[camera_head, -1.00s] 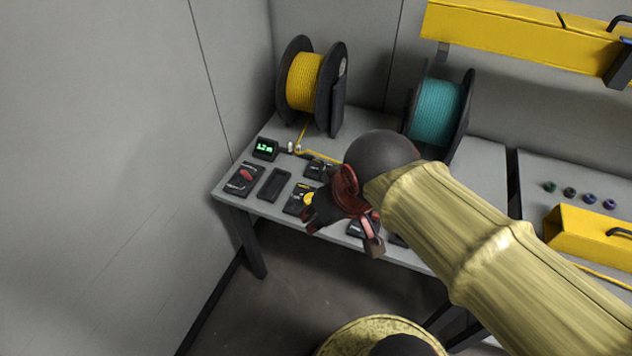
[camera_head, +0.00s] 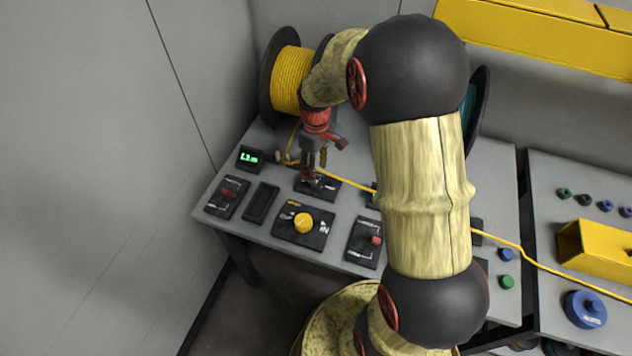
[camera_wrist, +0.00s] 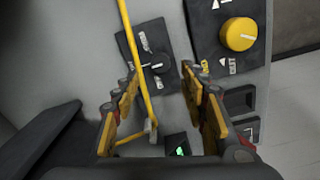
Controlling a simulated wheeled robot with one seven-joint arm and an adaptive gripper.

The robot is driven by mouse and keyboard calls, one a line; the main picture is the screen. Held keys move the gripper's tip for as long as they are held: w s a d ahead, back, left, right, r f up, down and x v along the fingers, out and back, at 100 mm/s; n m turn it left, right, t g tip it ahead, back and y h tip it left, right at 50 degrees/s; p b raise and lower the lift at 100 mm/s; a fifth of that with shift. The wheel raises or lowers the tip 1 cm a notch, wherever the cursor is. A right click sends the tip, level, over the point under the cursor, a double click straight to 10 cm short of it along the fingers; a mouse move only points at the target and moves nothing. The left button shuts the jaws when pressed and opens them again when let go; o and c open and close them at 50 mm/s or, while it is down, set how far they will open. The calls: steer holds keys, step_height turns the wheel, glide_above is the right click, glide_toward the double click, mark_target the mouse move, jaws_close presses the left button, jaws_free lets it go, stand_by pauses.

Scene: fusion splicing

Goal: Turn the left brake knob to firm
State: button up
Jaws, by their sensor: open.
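The small black knob (camera_wrist: 159,66) with a white pointer line sits on a dark plate (camera_wrist: 139,42) in the wrist view. It appears to be the left brake knob. Its pointer aims left in that view, and the small white labels beside it are too blurred to read surely. In the head view the dark plate (camera_head: 327,189) lies in front of the yellow spool, with its knob largely hidden by my gripper (camera_head: 311,180). My gripper is open and points down over the plate. In the wrist view the knob shows between the fingertips of my gripper (camera_wrist: 160,78), with no clear contact.
A yellow cable (camera_head: 345,182) runs from the yellow spool (camera_head: 291,80) past the plate; it also crosses the wrist view (camera_wrist: 136,55) beside the knob. A large yellow knob (camera_head: 304,223), a lit green display (camera_head: 250,158) and a red-switch panel (camera_head: 228,196) stand nearby.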

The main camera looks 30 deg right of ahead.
mark_target(316, 186)
step_height(316, 186, down, 7)
steer(key=shift+r+b, duration=0.1)
steer(key=shift+b, duration=1)
steer(key=shift+c, duration=0.7)
jaws_close()
